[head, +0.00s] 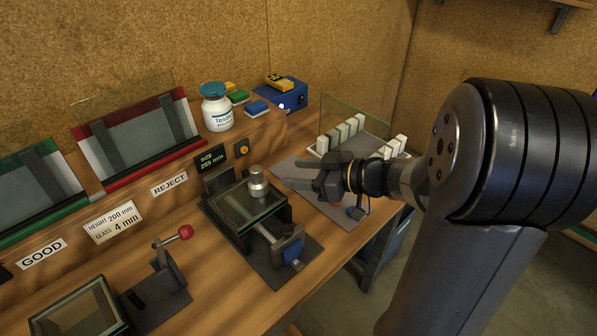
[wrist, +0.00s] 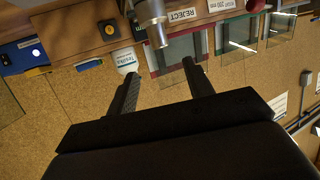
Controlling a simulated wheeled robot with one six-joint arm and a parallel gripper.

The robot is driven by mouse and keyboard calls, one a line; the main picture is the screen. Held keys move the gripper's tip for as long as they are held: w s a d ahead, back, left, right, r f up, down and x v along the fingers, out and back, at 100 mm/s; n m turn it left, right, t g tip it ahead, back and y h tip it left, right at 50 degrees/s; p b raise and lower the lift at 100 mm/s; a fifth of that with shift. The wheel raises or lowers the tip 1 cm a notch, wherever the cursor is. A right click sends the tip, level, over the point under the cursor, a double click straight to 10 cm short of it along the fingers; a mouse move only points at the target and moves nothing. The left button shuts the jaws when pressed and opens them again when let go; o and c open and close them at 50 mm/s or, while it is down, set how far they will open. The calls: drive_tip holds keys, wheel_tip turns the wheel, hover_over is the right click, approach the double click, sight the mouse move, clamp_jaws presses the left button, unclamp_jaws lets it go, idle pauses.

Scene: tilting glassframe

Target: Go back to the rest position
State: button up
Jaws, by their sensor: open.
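My gripper (head: 298,176) is open and empty, its two fingers pointing left above the right part of the bench. It also shows in the wrist view (wrist: 162,88), with clear space between the fingers. In the head view it is to the right of the measuring fixture (head: 230,222), apart from it. A glass pane (head: 240,209) lies in the fixture with a metal cylinder (head: 258,184) over it. The fixture's display (head: 211,158) reads "SIZE 265 mm".
A red REJECT rack (head: 150,174) and a green GOOD rack (head: 60,218) stand at the back left. A white bottle (head: 217,108) and a blue box (head: 288,96) stand on the shelf. A slotted white holder (head: 342,136) is behind my gripper. A red-knobbed lever (head: 184,232) stands in front.

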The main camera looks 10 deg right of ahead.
sight(256, 168)
drive_tip(key=x, duration=1.2)
drive_tip(key=shift+a+f, duration=0.1)
drive_tip(key=shift+f, duration=0.05)
drive_tip(key=shift+r, duration=0.95)
drive_tip(key=shift+f, duration=0.1)
